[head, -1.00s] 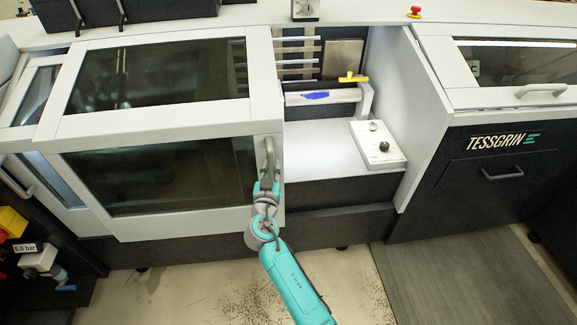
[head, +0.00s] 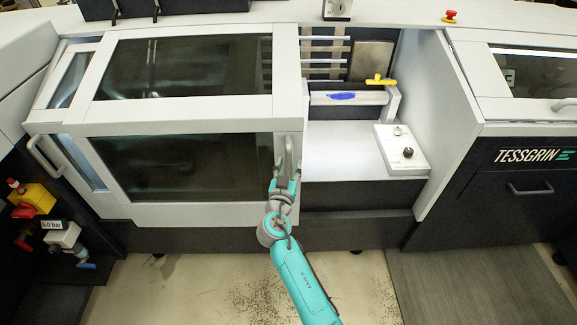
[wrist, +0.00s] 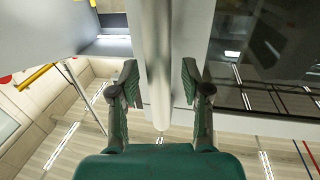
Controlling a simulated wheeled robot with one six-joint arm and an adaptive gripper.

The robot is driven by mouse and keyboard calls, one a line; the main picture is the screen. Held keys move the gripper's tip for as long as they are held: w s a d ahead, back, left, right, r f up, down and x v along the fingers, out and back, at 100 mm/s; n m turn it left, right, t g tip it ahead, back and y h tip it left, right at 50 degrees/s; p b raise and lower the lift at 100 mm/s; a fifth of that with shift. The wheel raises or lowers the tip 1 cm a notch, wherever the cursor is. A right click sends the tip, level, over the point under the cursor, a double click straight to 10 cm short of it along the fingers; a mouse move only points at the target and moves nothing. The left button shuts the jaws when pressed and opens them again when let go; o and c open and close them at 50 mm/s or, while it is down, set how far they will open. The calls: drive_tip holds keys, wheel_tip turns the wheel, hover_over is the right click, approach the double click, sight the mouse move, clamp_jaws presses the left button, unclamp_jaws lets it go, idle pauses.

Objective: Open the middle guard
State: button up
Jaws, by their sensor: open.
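The middle guard (head: 203,124) is a white-framed cover with dark windows on its top and front. It stands at the left of an uncovered bay (head: 340,150). Its upright grey bar handle (head: 288,152) is near the right edge of the front. My gripper (head: 284,182) is at the lower part of this handle. In the wrist view, the handle (wrist: 155,45) runs between the two spread fingers of my gripper (wrist: 159,80), with a gap on each side. The fingers are open and not closed on the bar. The fingers partly hide the handle's lower end in the head view.
Inside the bay are a yellow-handled lever (head: 380,80) and a white control box (head: 400,150). Right of it stands a white side wall (head: 435,120). A red stop button (head: 450,15) sits on top. At lower left is a yellow-red valve unit (head: 35,197).

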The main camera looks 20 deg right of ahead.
drive_tip(key=v, duration=1.2)
drive_tip(key=shift+f, duration=0.1)
drive_tip(key=s+d+f+n+g+y, duration=0.1)
drive_tip(key=s+d+f+n+y, duration=0.15)
drive_tip(key=s+f, duration=0.5)
drive_tip(key=s+d+f+n+g+y, duration=0.1)
drive_tip(key=s+f+n+y, duration=0.3)
drive_tip(key=s, duration=0.7)
drive_tip(key=s+y, duration=0.2)
drive_tip(key=s, duration=1.3)
drive_tip(key=s+d+r+m, duration=0.1)
drive_tip(key=s+r, duration=1.1)
drive_tip(key=s, duration=0.1)
drive_tip(key=shift+r+t, duration=0.35)
drive_tip(key=shift+t, duration=0.05)
drive_tip(key=shift+d, duration=0.1)
